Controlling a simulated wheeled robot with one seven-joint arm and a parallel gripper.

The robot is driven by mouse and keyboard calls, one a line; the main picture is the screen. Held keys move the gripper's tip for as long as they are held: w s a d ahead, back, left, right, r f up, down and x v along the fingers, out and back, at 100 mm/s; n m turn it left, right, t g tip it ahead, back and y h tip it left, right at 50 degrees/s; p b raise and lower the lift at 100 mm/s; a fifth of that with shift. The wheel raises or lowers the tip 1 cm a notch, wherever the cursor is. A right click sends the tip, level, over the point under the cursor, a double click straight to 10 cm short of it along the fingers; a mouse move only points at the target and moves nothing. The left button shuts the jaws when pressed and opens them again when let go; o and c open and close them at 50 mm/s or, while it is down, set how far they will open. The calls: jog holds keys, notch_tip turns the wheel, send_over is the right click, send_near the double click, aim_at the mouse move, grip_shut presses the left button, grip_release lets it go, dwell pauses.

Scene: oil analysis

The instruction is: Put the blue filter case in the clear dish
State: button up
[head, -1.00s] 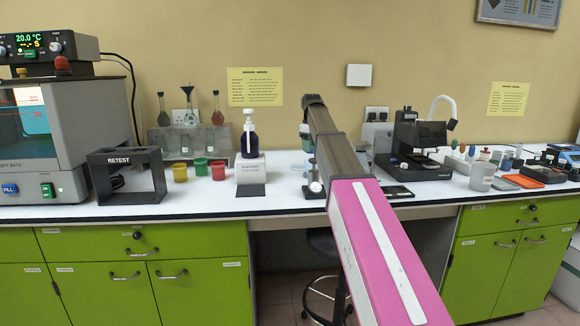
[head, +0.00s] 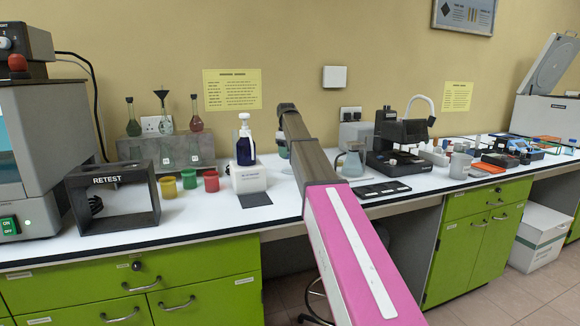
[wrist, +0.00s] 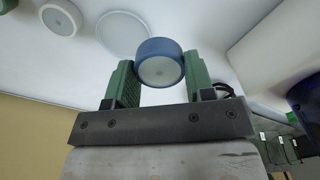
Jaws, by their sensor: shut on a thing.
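My gripper (wrist: 160,78) shows in the wrist view, its two green fingers shut on the sides of the round blue filter case (wrist: 160,66). The case has a pale grey face turned to the camera. The clear dish (wrist: 123,33), a thin translucent disc on the white surface, lies just beyond the case and a little left in the picture. The case overlaps the dish's edge in the picture; I cannot tell the height between them.
A white round case (wrist: 61,18) lies left of the dish in the wrist view. In the head view a blue pump bottle (head: 245,145) on a white block stands left of my arm. A flask (head: 353,162) and a microscope (head: 400,145) stand to the right.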

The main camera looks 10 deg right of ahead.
send_over(291, 171)
jog(key=f, duration=0.4)
jog(key=shift+w, duration=0.3)
jog(key=shift+f, duration=1.9)
jog(key=shift+f, duration=0.1)
jog(key=o, duration=0.9)
notch_tip(291, 171, up, 12)
jog(key=shift+r, duration=0.1)
